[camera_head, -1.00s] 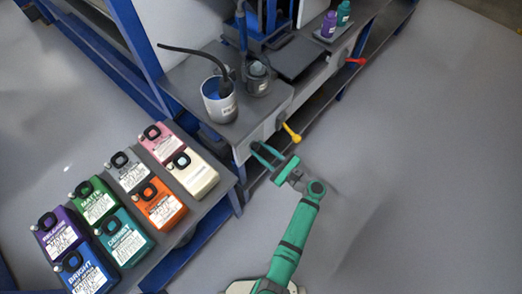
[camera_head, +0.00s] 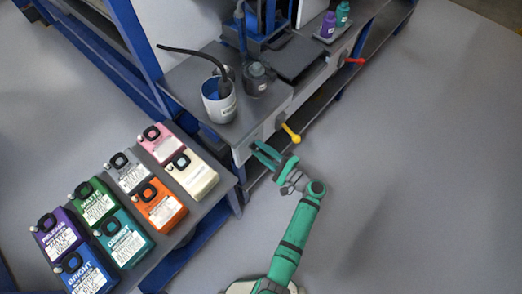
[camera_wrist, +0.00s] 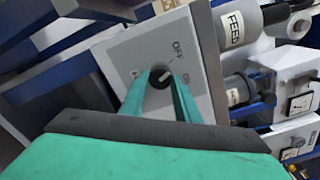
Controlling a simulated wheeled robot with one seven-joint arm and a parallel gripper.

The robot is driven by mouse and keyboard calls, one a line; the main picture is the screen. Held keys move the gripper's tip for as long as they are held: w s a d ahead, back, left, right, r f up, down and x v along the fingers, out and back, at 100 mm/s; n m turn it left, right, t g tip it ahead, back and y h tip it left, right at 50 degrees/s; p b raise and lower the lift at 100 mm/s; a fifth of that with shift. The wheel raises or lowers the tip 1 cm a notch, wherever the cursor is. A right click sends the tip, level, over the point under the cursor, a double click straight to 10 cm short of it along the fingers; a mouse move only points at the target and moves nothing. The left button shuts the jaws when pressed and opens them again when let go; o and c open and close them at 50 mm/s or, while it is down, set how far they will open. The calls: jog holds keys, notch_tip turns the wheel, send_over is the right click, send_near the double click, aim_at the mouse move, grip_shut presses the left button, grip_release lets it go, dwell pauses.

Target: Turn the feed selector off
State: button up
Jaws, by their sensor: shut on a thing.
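The feed selector is a round black knob (camera_wrist: 159,77) with a pale pointer mark, on a light grey panel (camera_wrist: 120,52) in the wrist view. The mark points to the upper right, roughly towards the word OFF printed above right of the knob. Other labels left and right of the knob are partly hidden by the fingers. My gripper (camera_wrist: 161,86) has its two teal fingers on either side of the knob, shut on it. In the head view my gripper (camera_head: 264,153) is at the bench's front face; the knob cannot be made out there.
A white cylinder labelled FEED (camera_wrist: 236,25) is right of the panel. A yellow-handled lever (camera_head: 291,132) sticks out close to my gripper, and a red one (camera_head: 354,61) farther back. Open floor lies right.

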jog(key=shift+a+n, duration=0.1)
jog(key=shift+n, duration=0.8)
jog(key=o, duration=1)
jog(key=shift+o, duration=0.2)
jog(key=v, duration=1)
jog(key=shift+s+d, duration=0.25)
jog(key=shift+d, duration=0.05)
